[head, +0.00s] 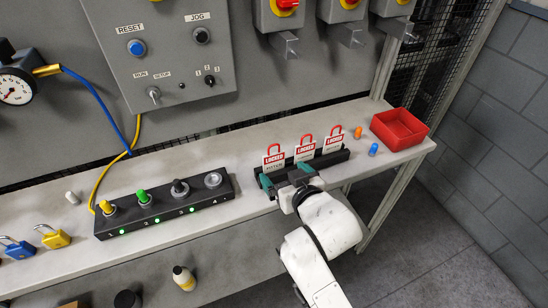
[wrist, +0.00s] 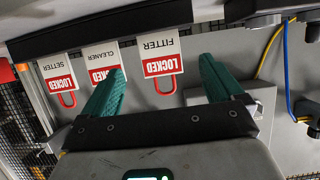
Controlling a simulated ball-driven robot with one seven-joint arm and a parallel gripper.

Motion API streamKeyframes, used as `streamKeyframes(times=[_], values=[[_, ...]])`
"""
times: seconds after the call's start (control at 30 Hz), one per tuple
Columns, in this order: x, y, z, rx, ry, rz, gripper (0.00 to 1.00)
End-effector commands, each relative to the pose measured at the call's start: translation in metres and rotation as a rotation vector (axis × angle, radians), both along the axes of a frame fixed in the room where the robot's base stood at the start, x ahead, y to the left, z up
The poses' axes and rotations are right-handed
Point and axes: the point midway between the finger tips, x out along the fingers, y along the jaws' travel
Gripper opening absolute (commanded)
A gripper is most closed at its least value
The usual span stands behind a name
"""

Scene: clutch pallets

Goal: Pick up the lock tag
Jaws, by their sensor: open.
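Three white lock tags with red LOCKED bands and red shackles stand in a row in a dark rack (head: 331,160) on the shelf. In the wrist view they appear upside down: the FITTER tag (wrist: 160,45), the CLEANER tag (wrist: 101,58) and the SETTER tag (wrist: 56,72). The FITTER tag is the leftmost in the head view (head: 273,160). My gripper (head: 286,175) is open with teal fingers, in front of the rack's left end. In the wrist view my gripper (wrist: 161,65) has the FITTER tag between its spread fingers; contact cannot be told.
A red bin (head: 399,129) stands at the shelf's right end, beside an orange plug (head: 358,132) and a blue plug (head: 373,150). A dark button block (head: 165,205) lies to the left. Blue and yellow padlocks (head: 53,237) lie further left. A grey panel stands behind.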

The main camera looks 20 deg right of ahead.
Motion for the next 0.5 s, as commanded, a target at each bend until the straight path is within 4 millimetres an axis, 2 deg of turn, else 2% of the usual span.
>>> streamKeyframes(times=[0.2,0.5], values=[[0.031,-0.001,-0.013,-0.001,0.001,-0.001,0.94],[0.050,-0.001,-0.019,-0.001,0.002,-0.002,0.94]])
